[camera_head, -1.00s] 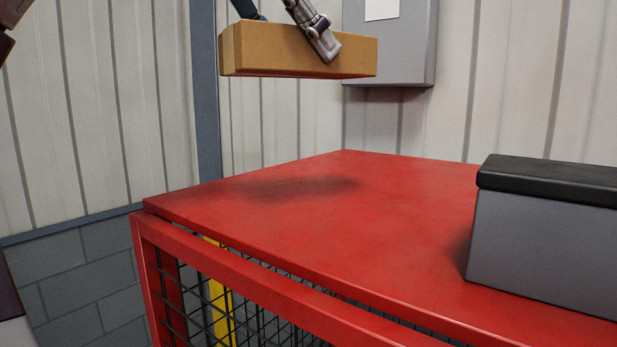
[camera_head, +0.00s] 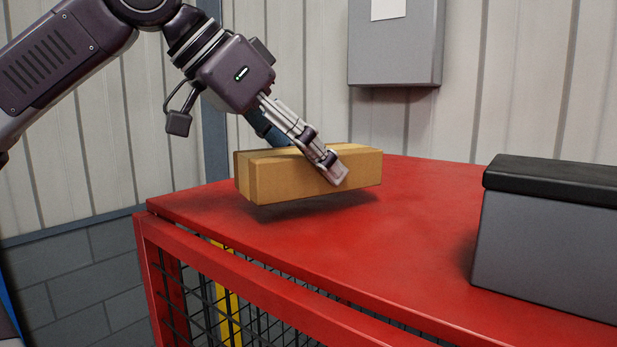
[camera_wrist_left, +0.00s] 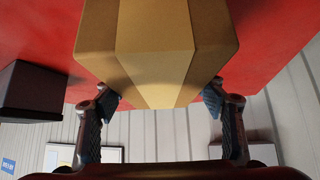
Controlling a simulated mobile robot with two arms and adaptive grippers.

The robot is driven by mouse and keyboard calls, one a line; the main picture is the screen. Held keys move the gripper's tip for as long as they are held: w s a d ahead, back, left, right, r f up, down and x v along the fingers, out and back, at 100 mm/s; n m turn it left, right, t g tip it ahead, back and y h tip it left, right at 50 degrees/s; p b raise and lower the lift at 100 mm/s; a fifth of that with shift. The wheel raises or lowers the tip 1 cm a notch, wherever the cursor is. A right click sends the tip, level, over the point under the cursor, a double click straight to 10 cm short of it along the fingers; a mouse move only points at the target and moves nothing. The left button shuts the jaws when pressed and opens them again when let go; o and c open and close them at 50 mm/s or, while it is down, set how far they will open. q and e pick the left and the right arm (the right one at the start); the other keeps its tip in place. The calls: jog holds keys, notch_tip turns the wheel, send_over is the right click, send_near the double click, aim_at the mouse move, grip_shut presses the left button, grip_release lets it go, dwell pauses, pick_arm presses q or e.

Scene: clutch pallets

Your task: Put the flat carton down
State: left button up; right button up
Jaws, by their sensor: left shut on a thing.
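The flat carton (camera_head: 290,178) is a brown cardboard box with a lighter tape strip. My left gripper (camera_head: 325,172) is shut on it, one finger on its near long side and the other mostly hidden behind. The carton is slightly tilted and hangs a little above the red tabletop (camera_head: 420,235), with a dark shadow below it. In the left wrist view the carton (camera_wrist_left: 155,50) sits between the two fingers of my left gripper (camera_wrist_left: 160,105). My right gripper is not in view.
A grey box with a black lid (camera_head: 550,240) stands on the tabletop at the right. A grey wall cabinet (camera_head: 395,50) hangs behind. The red top is clear between carton and grey box. Wire mesh (camera_head: 270,325) fills the side under the front edge.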

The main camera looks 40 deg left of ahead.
aim_at(246, 156)
pick_arm(q)
jog(key=shift+s+f, duration=0.1)
jog(key=shift+f, duration=0.85)
jog(key=shift+a+f, duration=0.1)
jog(key=shift+f, duration=0.2)
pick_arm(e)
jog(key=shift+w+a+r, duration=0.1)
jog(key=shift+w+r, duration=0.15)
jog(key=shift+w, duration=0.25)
pick_arm(q)
jog(key=shift+f, duration=0.1)
jog(key=o, duration=1.2)
jog(key=shift+o, duration=0.5)
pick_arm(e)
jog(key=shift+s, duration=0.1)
pick_arm(q)
jog(key=shift+r, duration=0.25)
jog(key=b+v, duration=0.1)
jog(key=v, duration=1)
jog(key=shift+s+r, duration=0.2)
jog(key=shift+s, duration=0.1)
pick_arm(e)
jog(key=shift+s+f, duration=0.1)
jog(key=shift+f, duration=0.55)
